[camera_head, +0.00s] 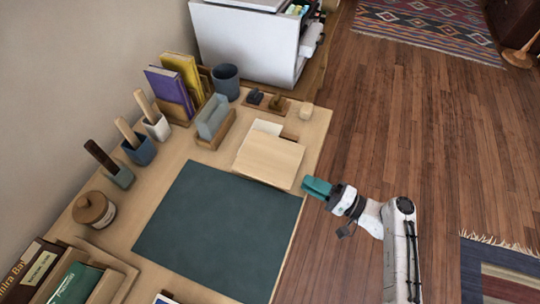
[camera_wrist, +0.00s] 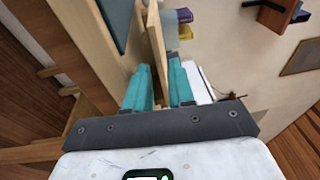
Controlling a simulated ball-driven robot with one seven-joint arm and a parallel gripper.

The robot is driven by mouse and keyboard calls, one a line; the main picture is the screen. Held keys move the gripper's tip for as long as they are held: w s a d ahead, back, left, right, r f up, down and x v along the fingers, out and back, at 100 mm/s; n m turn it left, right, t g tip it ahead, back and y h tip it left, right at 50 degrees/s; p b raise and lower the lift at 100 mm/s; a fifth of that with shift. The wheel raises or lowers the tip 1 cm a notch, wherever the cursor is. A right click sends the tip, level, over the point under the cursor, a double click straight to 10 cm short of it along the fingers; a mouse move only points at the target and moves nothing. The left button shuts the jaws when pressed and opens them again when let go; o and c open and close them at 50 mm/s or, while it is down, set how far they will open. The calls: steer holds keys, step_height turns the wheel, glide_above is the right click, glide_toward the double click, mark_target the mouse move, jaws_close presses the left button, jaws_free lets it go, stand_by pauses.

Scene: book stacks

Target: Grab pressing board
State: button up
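The pressing board (camera_head: 269,160) is a flat, light wooden board lying near the right edge of the desk, just beyond the dark green mat. In the wrist view the board (camera_wrist: 156,35) shows edge-on, running down between my two teal fingers. My gripper (camera_head: 317,187) is at the desk's right edge, beside the board's near right corner. In the wrist view my gripper (camera_wrist: 160,68) has its fingers apart, one on each face of the board, with a gap visible. Whether either finger touches the board cannot be told.
The dark green mat (camera_head: 220,228) covers the middle of the desk. A pale sheet (camera_head: 267,127) shows behind the board. A grey-blue block in a wooden holder (camera_head: 212,122) stands to its left. Small stamps (camera_head: 278,104) lie at the back. Open wooden floor (camera_head: 410,130) lies right.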

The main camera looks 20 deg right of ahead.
mark_target(294, 176)
steer(key=shift+p+x, duration=0.55)
steer(key=shift+x, duration=2.25)
steer(key=shift+f, duration=0.15)
jaws_close()
